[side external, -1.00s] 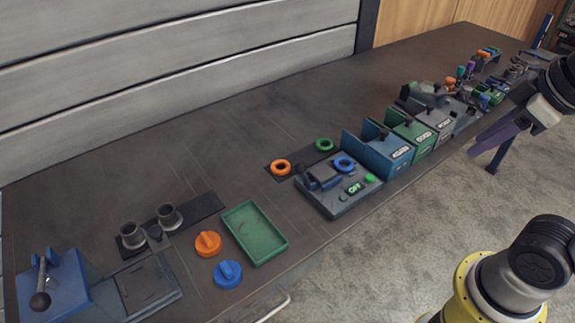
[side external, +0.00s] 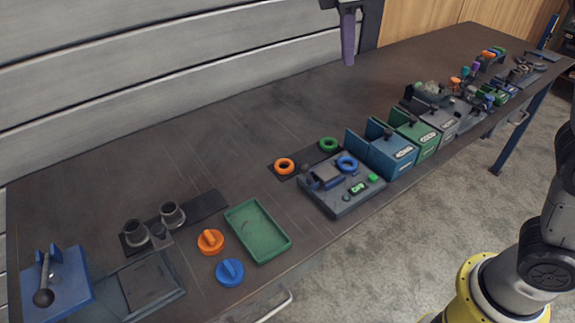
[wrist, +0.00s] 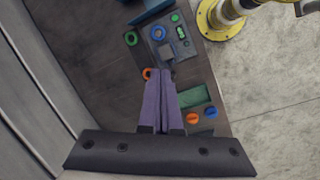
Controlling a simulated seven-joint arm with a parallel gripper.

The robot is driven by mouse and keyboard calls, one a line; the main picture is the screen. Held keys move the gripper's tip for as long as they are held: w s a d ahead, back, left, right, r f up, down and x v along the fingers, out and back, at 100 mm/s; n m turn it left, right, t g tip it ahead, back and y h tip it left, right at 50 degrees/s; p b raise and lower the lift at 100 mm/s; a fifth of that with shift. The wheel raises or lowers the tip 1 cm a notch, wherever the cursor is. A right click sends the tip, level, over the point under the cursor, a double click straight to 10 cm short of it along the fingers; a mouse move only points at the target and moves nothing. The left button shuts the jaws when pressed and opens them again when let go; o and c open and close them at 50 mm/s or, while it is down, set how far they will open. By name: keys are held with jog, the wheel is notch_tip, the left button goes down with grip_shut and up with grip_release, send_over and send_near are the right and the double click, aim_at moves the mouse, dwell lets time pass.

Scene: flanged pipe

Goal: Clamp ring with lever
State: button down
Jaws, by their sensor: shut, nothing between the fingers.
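An orange ring (side external: 276,166) and a green ring (side external: 321,145) lie on a dark strip on the bench. A blue ring (side external: 347,173) lies on a grey device (side external: 342,208) that has an "OFF" display and a dark handle-like part (side external: 326,177). A blue block with a ball-ended lever (side external: 43,296) stands at the far left. My gripper (side external: 348,62) has purple fingers and is shut and empty, high above the bench at the top. In the wrist view its fingertips (wrist: 165,73) point down near the orange ring (wrist: 147,73), which they partly cover.
A green tray (side external: 257,250), an orange knob (side external: 210,241), a blue knob (side external: 229,272) and two grey flanged pipes (side external: 173,214) are at the front left. Labelled bins (side external: 395,155) stand right of the grey device. The bench behind the rings is clear.

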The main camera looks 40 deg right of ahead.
jog(key=n+g+h, duration=0.1)
jog(key=n, duration=0.1)
send_over(306, 173)
jog(key=w+a, duration=0.3)
jog(key=a, duration=0.1)
notch_tip(306, 173, down, 8)
jog(key=a+f+n+h, duration=0.1)
jog(key=a+f+n, duration=0.1)
jog(key=a+f, duration=0.5)
jog(key=shift+a+f+g, duration=0.3)
jog(key=shift+a+f, duration=0.05)
jog(key=shift+f, duration=0.55)
jog(key=shift+w, duration=0.1)
jog(key=s+d+f, duration=0.1)
jog(key=d+f, duration=0.7)
jog(key=shift+s+f, duration=0.15)
jog(key=shift+d, duration=0.1)
jog(key=shift+d+r+y, duration=0.25)
jog(key=shift+d+y, duration=0.05)
jog(key=shift+y, duration=0.3)
